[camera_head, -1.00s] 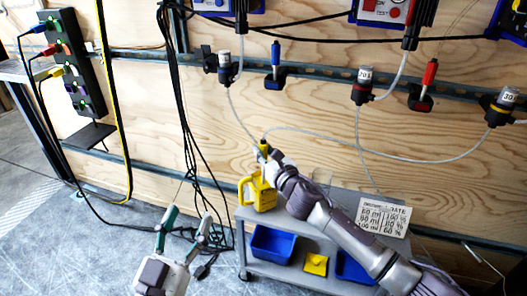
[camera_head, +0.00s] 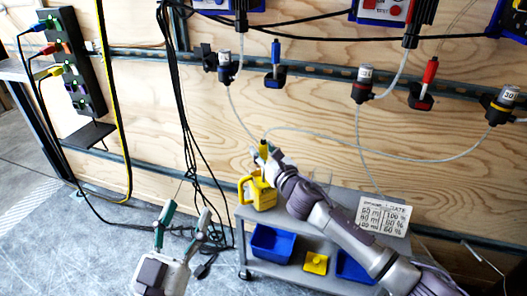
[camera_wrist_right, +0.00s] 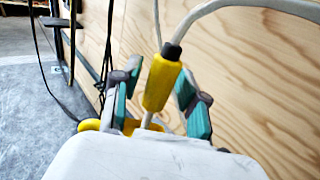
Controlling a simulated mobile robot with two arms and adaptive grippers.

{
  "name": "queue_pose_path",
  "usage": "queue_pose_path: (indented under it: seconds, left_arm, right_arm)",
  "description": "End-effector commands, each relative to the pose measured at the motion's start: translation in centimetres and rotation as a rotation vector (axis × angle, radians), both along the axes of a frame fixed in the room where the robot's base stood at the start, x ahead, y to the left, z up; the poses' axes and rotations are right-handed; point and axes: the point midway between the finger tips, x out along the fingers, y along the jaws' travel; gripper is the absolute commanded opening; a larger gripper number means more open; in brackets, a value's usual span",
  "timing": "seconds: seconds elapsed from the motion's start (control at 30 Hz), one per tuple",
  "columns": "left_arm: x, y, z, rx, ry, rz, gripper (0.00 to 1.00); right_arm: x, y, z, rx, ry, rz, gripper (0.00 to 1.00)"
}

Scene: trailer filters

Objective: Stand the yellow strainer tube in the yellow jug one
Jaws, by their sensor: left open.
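The yellow strainer tube (camera_head: 264,149) stands roughly upright above the mouth of the yellow jug (camera_head: 260,193), with a pale hose running from its top. In the right wrist view the tube (camera_wrist_right: 162,82) has a black collar, and its thin pale lower stem goes down toward the yellow jug (camera_wrist_right: 92,125); my wrist hides where the stem ends. My right gripper (camera_head: 259,153) is open, with its fingers on either side of the tube and a gap on the left. My left gripper (camera_head: 184,222) is open and empty, left of the cart.
The jug stands on a grey cart (camera_head: 243,214) with blue bins (camera_head: 272,243) and a yellow piece (camera_head: 316,263) on its lower shelf. A white printed card (camera_head: 384,215) is at the cart's right. Black cables (camera_head: 190,130) hang left of the jug. Hoses cross the plywood wall.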

Motion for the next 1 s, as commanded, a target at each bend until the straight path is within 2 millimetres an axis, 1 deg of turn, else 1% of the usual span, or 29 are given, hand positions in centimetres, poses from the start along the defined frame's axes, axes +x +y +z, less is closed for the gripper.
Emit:
queue_pose_path:
  seconds: [0.3,0.47,0.57,0.8,1.0]
  left_arm:
    - [0.0,0.0,-0.1,0.0,0.008,0.001,0.58]
    - [0.0,0.1,-0.1,0.0,0.008,0.001,0.58]
    - [0.0,0.1,-0.1,0.001,0.008,0.002,0.58]
    - [0.0,0.0,-0.1,0.001,0.007,0.001,0.58]
    - [0.0,0.0,-0.1,0.001,0.007,0.001,0.58]
  right_arm:
    - [0.0,0.0,-0.1,-0.001,0.002,0.0,0.52]
    - [-0.9,-0.5,-0.1,-0.001,0.0,0.0,0.52]
    - [-2.1,-1.2,-0.1,-0.002,0.0,0.0,0.52]
    - [-6.5,-3.4,-0.2,-0.002,0.002,0.0,0.52]
    - [-9.4,-4.9,-0.2,-0.001,0.003,0.0,0.52]
